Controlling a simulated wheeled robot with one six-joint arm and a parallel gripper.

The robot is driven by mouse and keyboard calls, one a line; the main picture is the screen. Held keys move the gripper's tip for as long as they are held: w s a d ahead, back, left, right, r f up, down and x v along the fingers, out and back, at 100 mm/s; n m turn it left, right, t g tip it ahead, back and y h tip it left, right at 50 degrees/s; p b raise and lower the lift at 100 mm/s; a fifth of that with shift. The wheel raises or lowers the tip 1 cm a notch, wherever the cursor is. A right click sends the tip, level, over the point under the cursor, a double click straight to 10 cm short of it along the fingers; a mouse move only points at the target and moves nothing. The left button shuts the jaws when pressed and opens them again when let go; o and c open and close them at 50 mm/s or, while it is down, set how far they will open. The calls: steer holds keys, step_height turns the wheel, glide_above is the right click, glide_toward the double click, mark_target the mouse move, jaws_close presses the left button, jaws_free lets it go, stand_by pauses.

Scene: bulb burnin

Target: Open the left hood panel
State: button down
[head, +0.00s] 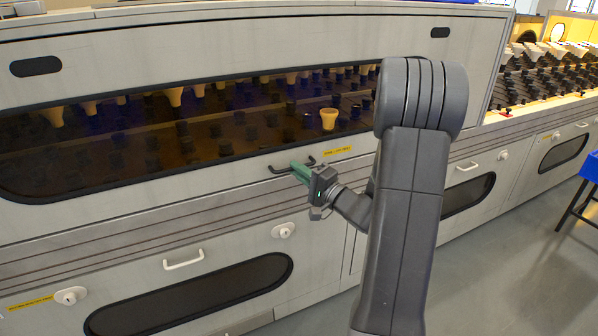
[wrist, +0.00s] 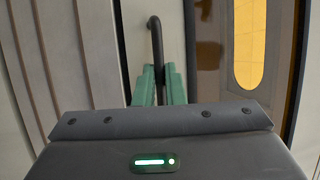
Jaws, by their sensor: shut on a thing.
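The left hood panel (head: 240,40) is a large pale grey cover with a long dark tinted window, and it looks closed. Its black bar handle (head: 281,170) sits below the window, near the panel's lower edge. My gripper (head: 300,171) has green fingers and is at this handle. In the wrist view, the green fingers (wrist: 160,84) are shut on the black handle (wrist: 155,38), one on each side of the bar.
Pale cups and dark sockets show through the window. Below are a lower door with a white handle (head: 183,260) and a dark oval window (head: 190,296). At right, an open section (head: 550,75) shows rows of sockets.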

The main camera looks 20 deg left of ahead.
steer(key=s+d+r+m+g+h+p, duration=0.2)
steer(key=s+d+r+h+p, duration=0.55)
steer(key=s+d+p, duration=0.6)
steer(key=s+d+r+p, duration=0.2)
steer(key=d+r+p, duration=0.1)
steer(key=r+p, duration=0.4)
steer(key=s+d+r+m+g+h+p, duration=0.1)
steer(key=s+d+r+p, duration=0.1)
steer(key=d+r+p, duration=0.2)
steer(key=s+d+r+g+p, duration=0.1)
steer(key=s+d+r+p, duration=0.1)
steer(key=r+p, duration=0.8)
steer(key=shift+s+d+r+m+p, duration=0.35)
steer(key=shift+d+p, duration=0.35)
steer(key=shift+p, duration=0.55)
steer(key=shift+r+h, duration=0.1)
steer(key=shift+h, duration=0.15)
steer(key=c, duration=1.5)
jaws_free()
steer(key=shift+a, duration=0.15)
